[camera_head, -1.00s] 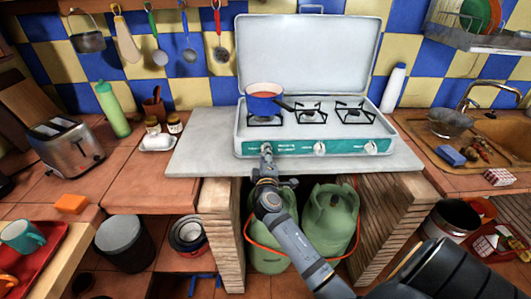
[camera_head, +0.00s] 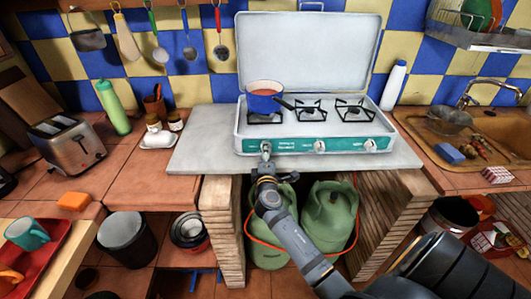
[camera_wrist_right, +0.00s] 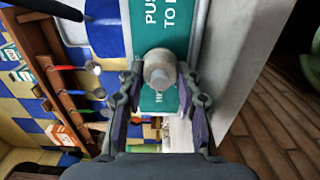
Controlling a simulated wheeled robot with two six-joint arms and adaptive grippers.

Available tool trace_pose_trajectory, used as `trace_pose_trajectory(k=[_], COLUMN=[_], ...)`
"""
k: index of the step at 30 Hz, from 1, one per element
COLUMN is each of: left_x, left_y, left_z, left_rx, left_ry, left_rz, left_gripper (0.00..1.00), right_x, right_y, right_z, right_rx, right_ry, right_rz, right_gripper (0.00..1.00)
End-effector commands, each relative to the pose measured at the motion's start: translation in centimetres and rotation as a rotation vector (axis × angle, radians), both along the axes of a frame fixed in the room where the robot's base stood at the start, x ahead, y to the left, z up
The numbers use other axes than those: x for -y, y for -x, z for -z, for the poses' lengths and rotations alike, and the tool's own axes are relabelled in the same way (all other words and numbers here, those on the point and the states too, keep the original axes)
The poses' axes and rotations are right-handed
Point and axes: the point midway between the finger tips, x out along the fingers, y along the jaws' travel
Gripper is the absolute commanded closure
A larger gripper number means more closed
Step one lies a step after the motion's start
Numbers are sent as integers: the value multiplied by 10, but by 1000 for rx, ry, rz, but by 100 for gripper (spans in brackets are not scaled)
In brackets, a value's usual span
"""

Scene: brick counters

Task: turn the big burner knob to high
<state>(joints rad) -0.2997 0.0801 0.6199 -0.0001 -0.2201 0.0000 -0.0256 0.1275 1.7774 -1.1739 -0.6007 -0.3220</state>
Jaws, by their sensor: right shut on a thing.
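The camping stove (camera_head: 310,131) stands open on a pale slab, with a row of three knobs on its green front panel. The left knob (camera_head: 266,147) is in front of the burner under the blue pot. My right gripper (camera_head: 265,156) reaches it from the front and below. In the right wrist view the round grey knob (camera_wrist_right: 158,72) sits between the two fingers of my right gripper (camera_wrist_right: 159,90), which are shut on it. The panel lettering runs sideways there. The knob's pointer cannot be made out. My left gripper is not in view.
The blue pot (camera_head: 264,100) with red contents sits on the left burner, its dark handle pointing right. The middle knob (camera_head: 319,146) and right knob (camera_head: 370,145) are clear. Green gas bottles (camera_head: 329,218) stand below the slab, between brick supports.

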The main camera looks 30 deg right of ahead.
Motion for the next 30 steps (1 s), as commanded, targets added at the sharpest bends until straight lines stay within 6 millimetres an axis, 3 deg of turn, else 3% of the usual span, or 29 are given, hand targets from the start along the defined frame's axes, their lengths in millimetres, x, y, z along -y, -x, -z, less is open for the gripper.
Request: trace_pose_trajectory(k=[2,3,7,22,30], left_x=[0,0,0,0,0], left_y=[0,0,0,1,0], left_z=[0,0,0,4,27], left_rx=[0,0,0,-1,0], left_ry=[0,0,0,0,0], left_rz=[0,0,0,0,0], left_gripper=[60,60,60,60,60], right_x=[0,0,0,0,0], right_y=[0,0,0,0,1], right_z=[1,1,1,4,4], right_rx=[0,0,0,26,294], right_ry=[-1,-1,-1,-48,-484], right_rz=[-1,-1,0,0,0], right_gripper=[98,61,43,43,43])
